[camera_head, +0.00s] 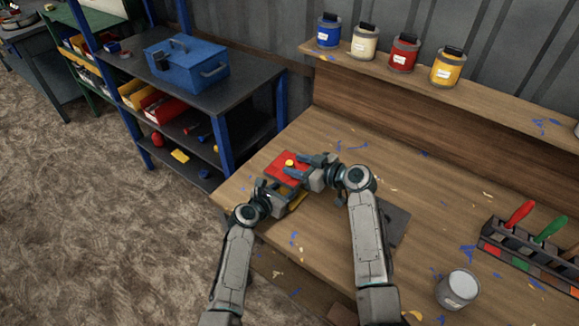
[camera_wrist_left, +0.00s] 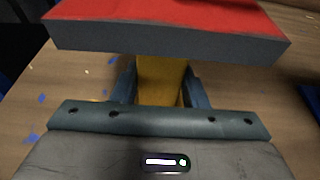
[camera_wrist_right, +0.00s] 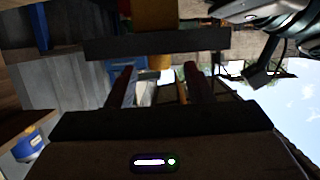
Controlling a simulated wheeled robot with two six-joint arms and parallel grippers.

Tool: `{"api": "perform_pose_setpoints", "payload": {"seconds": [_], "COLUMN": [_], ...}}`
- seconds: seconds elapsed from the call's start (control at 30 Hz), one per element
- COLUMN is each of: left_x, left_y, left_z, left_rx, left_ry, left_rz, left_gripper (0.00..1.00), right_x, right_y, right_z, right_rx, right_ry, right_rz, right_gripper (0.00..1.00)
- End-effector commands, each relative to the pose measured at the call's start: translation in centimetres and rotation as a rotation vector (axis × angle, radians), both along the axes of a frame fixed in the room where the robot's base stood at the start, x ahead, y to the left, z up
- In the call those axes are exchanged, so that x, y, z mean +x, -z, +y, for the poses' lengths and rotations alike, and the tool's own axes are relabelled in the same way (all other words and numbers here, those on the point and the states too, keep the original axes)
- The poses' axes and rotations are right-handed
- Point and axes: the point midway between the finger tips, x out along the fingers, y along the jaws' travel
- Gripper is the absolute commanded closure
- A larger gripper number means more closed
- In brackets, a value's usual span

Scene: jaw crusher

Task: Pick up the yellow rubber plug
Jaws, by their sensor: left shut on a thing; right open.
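A red-topped block (camera_head: 281,168) with dark grey sides is held above the bench; its red top and grey edge (camera_wrist_left: 170,45) fill the upper left wrist view. The yellow rubber plug (camera_head: 290,162) shows as a small round knob on the red top. My left gripper (camera_wrist_left: 161,85) is shut on the yellow handle (camera_wrist_left: 160,82) under the block. My right gripper (camera_head: 297,165) is open, its fingers reaching over the red top near the plug. In the right wrist view the plug (camera_wrist_right: 160,62) appears between the fingertips, beside the dark slab edge.
The wooden bench (camera_head: 400,185) is mostly clear. A grey plate (camera_head: 394,225) lies right of my right forearm. A metal can (camera_head: 457,288) and a screwdriver rack (camera_head: 530,252) stand at right. Several paint jars line the back shelf. A blue toolbox (camera_head: 187,64) sits at left.

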Motion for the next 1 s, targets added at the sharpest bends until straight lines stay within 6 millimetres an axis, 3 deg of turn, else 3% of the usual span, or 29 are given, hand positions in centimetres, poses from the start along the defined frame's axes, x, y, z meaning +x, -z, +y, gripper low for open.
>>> {"api": "perform_pose_setpoints", "payload": {"seconds": [0.13, 0.4, 0.63, 1.0], "left_x": [0.01, 0.01, 0.0, 0.0], "left_y": [0.02, 0.02, 0.02, 0.01], "left_z": [0.02, 0.02, 0.01, 0.01], "left_rx": [0.0, 0.0, 0.0, 0.0], "left_ry": [0.0, 0.0, 0.0, 0.0], "left_rz": [0.0, 0.0, 0.0, 0.0], "left_gripper": [1.0, 1.0, 1.0, 1.0], "right_x": [0.82, 0.92, 0.91, 0.92], "right_y": [0.41, 0.49, 0.49, 0.3], "right_z": [1.13, 1.25, 1.23, 1.22], "right_rx": [0.0, -0.001, -0.001, -0.001], "right_ry": [-0.001, 0.0, 0.0, 0.0], "right_rz": [0.0, 0.0, 0.0, 0.0], "right_gripper": [0.53, 0.55, 1.0, 1.0]}}
